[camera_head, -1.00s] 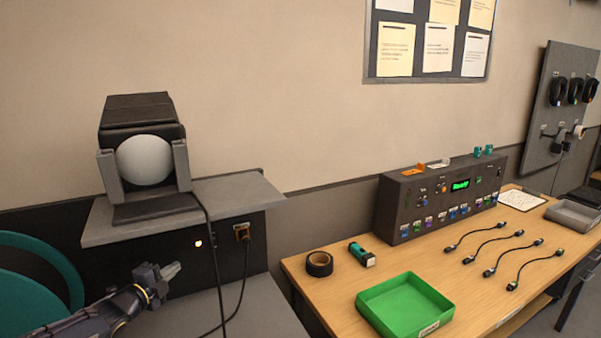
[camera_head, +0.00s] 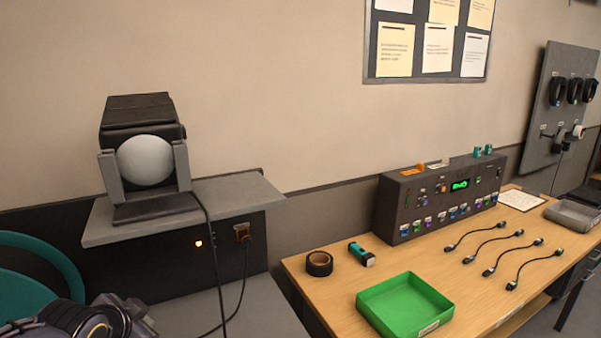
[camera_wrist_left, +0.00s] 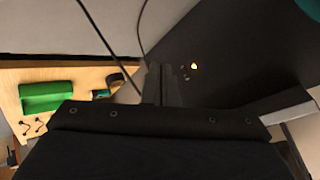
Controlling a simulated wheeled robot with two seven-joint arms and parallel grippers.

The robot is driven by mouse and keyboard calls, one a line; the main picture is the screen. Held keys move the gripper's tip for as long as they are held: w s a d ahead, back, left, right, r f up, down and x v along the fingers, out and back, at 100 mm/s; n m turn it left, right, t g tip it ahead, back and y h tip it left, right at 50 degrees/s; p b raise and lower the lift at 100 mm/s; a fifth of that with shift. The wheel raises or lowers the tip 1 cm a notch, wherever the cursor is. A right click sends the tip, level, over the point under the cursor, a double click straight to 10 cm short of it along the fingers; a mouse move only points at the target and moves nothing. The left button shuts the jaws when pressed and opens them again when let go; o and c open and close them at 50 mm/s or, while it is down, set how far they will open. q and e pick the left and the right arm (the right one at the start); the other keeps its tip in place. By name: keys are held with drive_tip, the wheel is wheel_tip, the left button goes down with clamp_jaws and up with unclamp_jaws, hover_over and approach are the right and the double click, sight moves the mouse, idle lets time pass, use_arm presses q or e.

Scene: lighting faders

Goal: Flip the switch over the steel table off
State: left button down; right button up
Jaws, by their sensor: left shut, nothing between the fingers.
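The switch (camera_head: 199,243) sits on the dark panel above the grey steel table (camera_head: 255,315). A small orange-white light glows at it; the lever's position is too small to tell. In the left wrist view the lit switch (camera_wrist_left: 193,67) is just right of my fingertips, with small dark parts beside it. My left gripper (camera_head: 135,312) is at the lower left in the head view, left of and below the switch, its fingers largely hidden by the wrist. In the wrist view the left gripper's fingers (camera_wrist_left: 162,84) are shut and empty, apart from the switch. My right gripper is not in view.
A socket (camera_head: 242,232) with a plug and hanging black cable is right of the switch. A grey shelf (camera_head: 240,190) with a lamp (camera_head: 145,160) juts out above. A teal round object (camera_head: 40,262) is at the left. The wooden table (camera_head: 330,295) holds a green tray (camera_head: 405,305).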

use_arm(q)
drive_tip(key=s+d+f+n+g+h, duration=0.1)
drive_tip(key=s+d+n, duration=0.3)
drive_tip(key=s, duration=0.6)
drive_tip(key=s+d+f+n+g+h, duration=0.2)
drive_tip(key=s+d+f+n+h, duration=0.1)
drive_tip(key=s, duration=0.8)
drive_tip(key=shift+s+d+f+n, duration=0.25)
drive_tip(key=shift+d+f+n, duration=0.15)
drive_tip(key=shift+d+n, duration=0.5)
